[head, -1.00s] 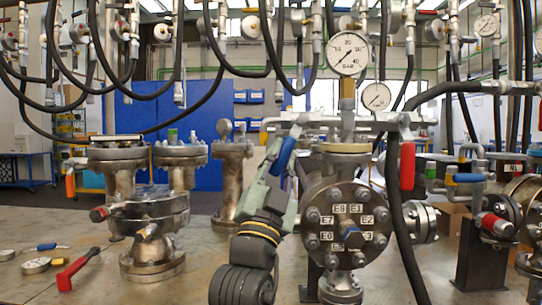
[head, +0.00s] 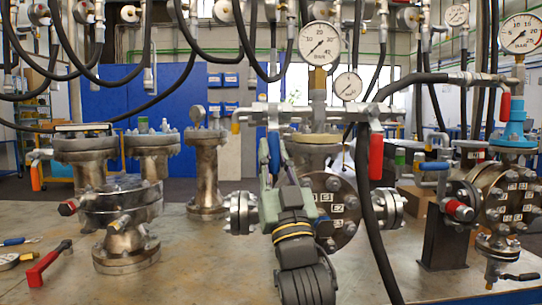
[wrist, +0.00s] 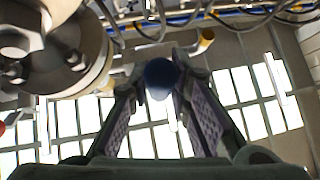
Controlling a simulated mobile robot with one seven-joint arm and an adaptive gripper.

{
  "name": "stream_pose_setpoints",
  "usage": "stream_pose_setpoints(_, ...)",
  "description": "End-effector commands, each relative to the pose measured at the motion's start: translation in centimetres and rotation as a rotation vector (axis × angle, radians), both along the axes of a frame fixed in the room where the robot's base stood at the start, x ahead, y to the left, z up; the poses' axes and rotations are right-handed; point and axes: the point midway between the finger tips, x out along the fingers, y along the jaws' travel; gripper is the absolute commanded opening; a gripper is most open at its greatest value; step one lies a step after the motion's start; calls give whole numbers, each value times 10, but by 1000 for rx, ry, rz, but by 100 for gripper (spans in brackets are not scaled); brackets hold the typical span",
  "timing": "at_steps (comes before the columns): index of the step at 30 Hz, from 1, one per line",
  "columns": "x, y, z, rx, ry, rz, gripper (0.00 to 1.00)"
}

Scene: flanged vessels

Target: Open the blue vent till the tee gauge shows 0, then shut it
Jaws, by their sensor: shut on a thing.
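The blue vent handle (head: 274,153) hangs nearly upright below the left end of the metal tee manifold. My gripper (head: 273,172) is shut on it from below. In the wrist view the handle's rounded blue end (wrist: 160,78) sits between the two fingertips (wrist: 160,84). The large white gauge (head: 320,42) stands on the pipe above the manifold, and a smaller gauge (head: 348,86) sits to its right. I cannot read either needle surely at this size. A red handle (head: 376,156) hangs from the manifold's right end.
A flanged vessel with labelled bolts (head: 343,205) stands just behind my gripper. A black hose (head: 371,205) runs down to its right. Other steel vessels (head: 122,200) stand at left, and a red-handled tool (head: 45,264) lies on the bench. Bare bench shows in front.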

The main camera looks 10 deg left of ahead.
Motion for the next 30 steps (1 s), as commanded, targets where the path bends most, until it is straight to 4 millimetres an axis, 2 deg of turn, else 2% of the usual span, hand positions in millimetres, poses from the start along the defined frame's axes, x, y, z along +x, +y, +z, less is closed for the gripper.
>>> stream_pose_setpoints(9,2,-2,1,0,2,-6,0)
stream_pose_setpoints(10,2,-2,1,0,2,-6,19)
stream_pose_setpoints(19,1,-1,1,0,1,-4,39)
stream_pose_setpoints(30,-2,-2,-3,0,1,-2,39)
